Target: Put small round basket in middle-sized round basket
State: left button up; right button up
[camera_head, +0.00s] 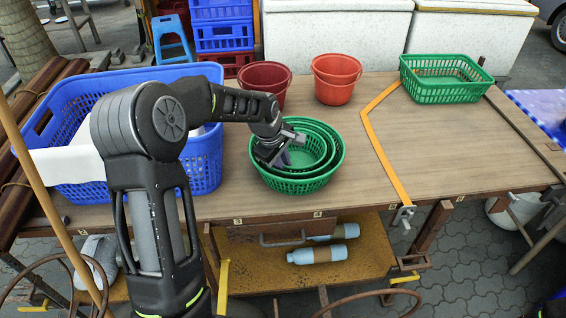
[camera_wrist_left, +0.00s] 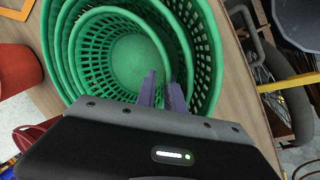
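The small round green basket (camera_head: 305,154) sits nested inside the middle-sized round green basket (camera_head: 331,142), and both stand within a large round green basket (camera_head: 320,183) on the table. All three rims show in the left wrist view, with the small basket (camera_wrist_left: 115,62) innermost, the middle-sized one (camera_wrist_left: 180,50) around it and the large one (camera_wrist_left: 205,62) outside. My left gripper (camera_head: 284,157) is at the near left side of the small basket, fingers pointing down. In the left wrist view its two fingers (camera_wrist_left: 162,82) stand a little apart at the small basket's wall. My right gripper is out of view.
A large blue basket (camera_head: 208,165) stands to the left, partly behind my left arm. Red buckets (camera_head: 335,92) stand behind the green baskets. A rectangular green basket (camera_head: 447,92) is at the back right. An orange strip (camera_head: 384,156) crosses the table.

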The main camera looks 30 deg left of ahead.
pick_arm(q)
jog(key=shift+r, duration=0.1)
jog(key=shift+r+p, duration=0.75)
jog(key=shift+s+r+b, duration=0.1)
jog(key=shift+r+b, duration=0.2)
jog(key=shift+r, duration=0.1)
jog(key=v, duration=1)
jog(key=shift+s+r, duration=0.2)
jog(key=shift+r, duration=0.15)
